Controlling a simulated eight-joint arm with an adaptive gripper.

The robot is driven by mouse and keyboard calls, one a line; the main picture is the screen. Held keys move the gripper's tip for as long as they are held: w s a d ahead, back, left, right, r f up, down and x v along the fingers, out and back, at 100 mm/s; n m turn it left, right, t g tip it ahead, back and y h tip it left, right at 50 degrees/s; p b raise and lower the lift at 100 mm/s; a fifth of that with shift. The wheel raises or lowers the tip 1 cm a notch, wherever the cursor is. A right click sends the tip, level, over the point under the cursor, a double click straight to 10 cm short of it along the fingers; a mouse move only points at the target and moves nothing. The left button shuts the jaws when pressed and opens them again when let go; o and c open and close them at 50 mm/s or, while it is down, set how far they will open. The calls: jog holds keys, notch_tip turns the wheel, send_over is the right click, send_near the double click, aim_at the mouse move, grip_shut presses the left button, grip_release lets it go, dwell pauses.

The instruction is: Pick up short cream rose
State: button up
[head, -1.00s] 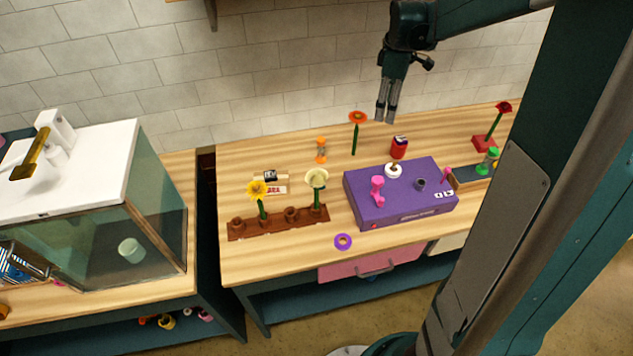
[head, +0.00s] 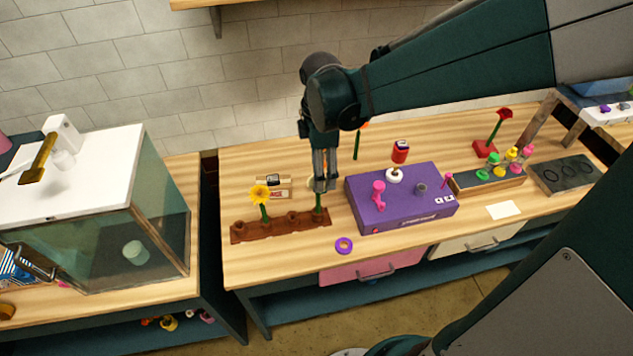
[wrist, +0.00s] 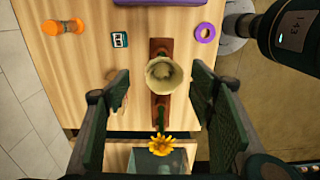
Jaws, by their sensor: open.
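The short cream rose (wrist: 163,73) stands upright in the brown wooden holder (head: 277,228), near its right end. In the wrist view its cream bloom lies between my two open fingers, closer to the camera than the holder. My gripper (head: 323,188) points down over the rose in the head view and hides most of its bloom; a bit of green stem shows below the fingertips. My gripper (wrist: 160,110) is open and empty. I cannot tell from these views whether a finger touches the bloom.
A yellow flower (head: 260,193) stands left in the same holder. A purple box (head: 402,199) stands close on the right, with a purple ring (head: 344,245) in front. A small labelled box (head: 273,186) is behind the holder.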

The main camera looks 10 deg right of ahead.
aim_at(318, 199)
jog(key=shift+s+a+f, duration=0.15)
jog(key=shift+s+a, duration=0.15)
jog(key=shift+a, duration=0.1)
jog(key=shift+f, duration=1.3)
jog(key=shift+f, duration=0.15)
jog(key=shift+f, duration=2.45)
jog(key=c, duration=1)
